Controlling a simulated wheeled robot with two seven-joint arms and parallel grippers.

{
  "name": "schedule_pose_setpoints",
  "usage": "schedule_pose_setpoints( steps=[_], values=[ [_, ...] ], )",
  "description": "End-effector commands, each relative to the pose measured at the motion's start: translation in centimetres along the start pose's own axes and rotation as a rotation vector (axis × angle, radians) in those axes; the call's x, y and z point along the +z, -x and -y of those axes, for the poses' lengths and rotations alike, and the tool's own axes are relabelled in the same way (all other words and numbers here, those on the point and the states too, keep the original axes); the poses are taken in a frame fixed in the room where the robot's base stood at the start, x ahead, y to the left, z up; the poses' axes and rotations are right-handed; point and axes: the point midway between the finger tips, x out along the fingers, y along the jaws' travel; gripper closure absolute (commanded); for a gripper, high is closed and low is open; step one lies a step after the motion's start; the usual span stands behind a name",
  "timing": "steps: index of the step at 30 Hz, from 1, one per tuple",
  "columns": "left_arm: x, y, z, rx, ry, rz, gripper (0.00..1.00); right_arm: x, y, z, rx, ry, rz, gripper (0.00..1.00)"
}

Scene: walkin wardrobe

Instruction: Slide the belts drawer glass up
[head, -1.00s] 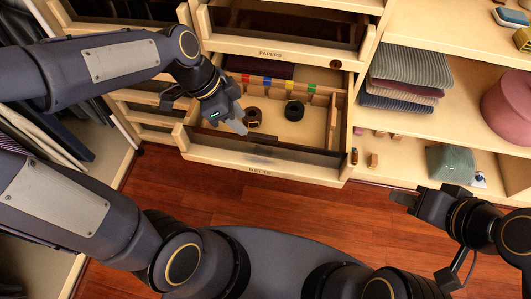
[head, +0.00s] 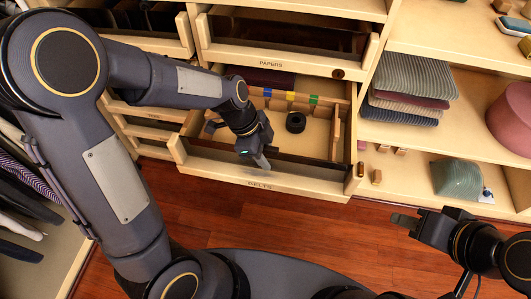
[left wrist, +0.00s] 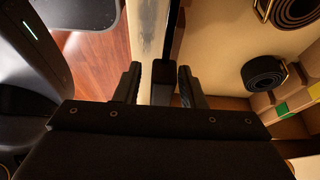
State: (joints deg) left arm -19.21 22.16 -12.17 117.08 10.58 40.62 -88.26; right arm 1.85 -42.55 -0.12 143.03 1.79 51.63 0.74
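The belts drawer (head: 225,172) is pulled out, with a "BELTS" label on its pale wooden front. A dark glass strip (head: 310,167) runs along that front. My left gripper (head: 262,163) is at the middle of the front, pointing down. In the left wrist view its two fingers (left wrist: 160,85) are apart, with the pale front rim (left wrist: 149,35) and a dark strip showing between them. I cannot tell whether they touch the glass. Rolled black belts (left wrist: 264,75) lie in the drawer. My right gripper (head: 405,220) hangs over the floor at the right, far from the drawer; its finger gap is unclear.
The papers drawer (head: 270,63) is just above and behind the belts drawer. Folded clothes (head: 410,90), a green cushion-like item (head: 457,178) and a pink round box (head: 510,115) stand on the right shelves. The wooden floor (head: 270,220) in front is clear.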

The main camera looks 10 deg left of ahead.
Motion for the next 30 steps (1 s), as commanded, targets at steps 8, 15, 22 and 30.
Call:
schedule_pose_setpoints(
  steps=[8, 15, 22, 30],
  values=[
    [0.0, 0.0, 0.0, 0.0, 0.0, 0.0, 0.75, 0.0, 0.0, 0.0, 0.0, 0.0, 0.0, 0.65],
    [0.0, 0.0, 0.0, 0.0, 0.001, 0.0, 1.0, 0.0, 0.0, 0.0, 0.0, 0.0, 0.0, 0.65],
    [-0.1, 0.4, 0.0, -0.001, 0.001, -0.001, 1.0, -0.1, 0.2, 0.1, 0.0, 0.0, 0.0, 0.65],
    [-2.0, 4.9, 0.1, -0.005, -0.001, -0.003, 1.0, -1.1, 2.3, 1.0, 0.0, 0.0, 0.0, 0.65]
  ],
)
